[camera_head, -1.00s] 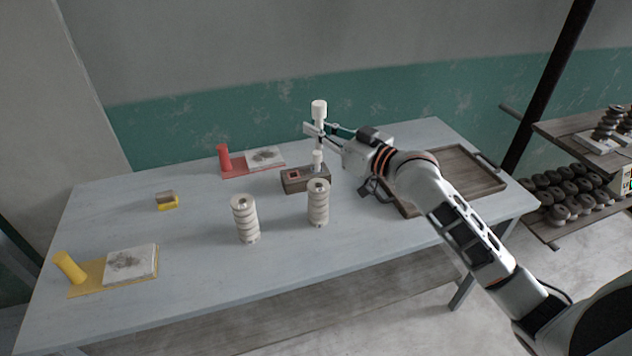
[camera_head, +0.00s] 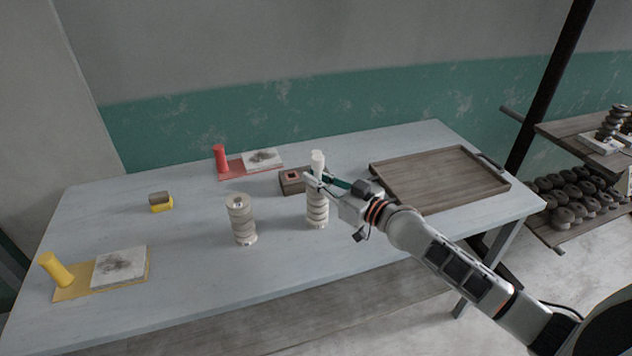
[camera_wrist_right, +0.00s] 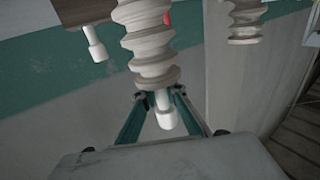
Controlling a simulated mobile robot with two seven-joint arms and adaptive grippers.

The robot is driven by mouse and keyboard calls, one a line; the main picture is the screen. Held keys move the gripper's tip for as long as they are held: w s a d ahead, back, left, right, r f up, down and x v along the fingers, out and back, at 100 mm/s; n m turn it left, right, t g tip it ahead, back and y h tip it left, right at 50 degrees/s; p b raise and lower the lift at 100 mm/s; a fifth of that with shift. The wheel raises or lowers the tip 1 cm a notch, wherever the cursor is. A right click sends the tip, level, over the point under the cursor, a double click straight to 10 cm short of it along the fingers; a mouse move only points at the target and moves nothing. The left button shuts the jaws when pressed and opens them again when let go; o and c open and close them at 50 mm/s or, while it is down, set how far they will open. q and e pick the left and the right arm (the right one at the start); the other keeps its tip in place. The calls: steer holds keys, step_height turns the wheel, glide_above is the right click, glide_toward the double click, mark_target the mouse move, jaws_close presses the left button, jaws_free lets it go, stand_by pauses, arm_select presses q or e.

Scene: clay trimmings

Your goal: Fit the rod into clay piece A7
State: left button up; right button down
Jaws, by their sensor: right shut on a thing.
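My right gripper (camera_head: 318,179) is shut on a white rod (camera_head: 317,161) with a thicker head, held upright. It is at the top of the right-hand ribbed clay piece (camera_head: 317,212), which stands upright on the table. In the right wrist view the rod (camera_wrist_right: 166,119) sits between the fingertips (camera_wrist_right: 160,96), its thin part lined up with the clay piece (camera_wrist_right: 150,42). How deep it reaches into the piece I cannot tell. A second ribbed clay piece (camera_head: 241,221) stands to the left. No label is legible, so I cannot tell which is A7. My left gripper is out of view.
A brown block (camera_head: 291,183) stands just behind; another white rod (camera_wrist_right: 97,46) shows at it in the wrist view. An empty wooden tray (camera_head: 440,176) lies to the right. Red and yellow handled stamps and pads lie left.

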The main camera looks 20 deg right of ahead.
steer(key=shift+r, duration=0.15)
steer(key=shift+f, duration=0.2)
steer(key=c, duration=2.1)
jaws_free()
steer(key=shift+r, duration=0.1)
steer(key=shift+s+d, duration=0.1)
steer(key=shift+s, duration=0.05)
steer(key=shift+v, duration=5.85)
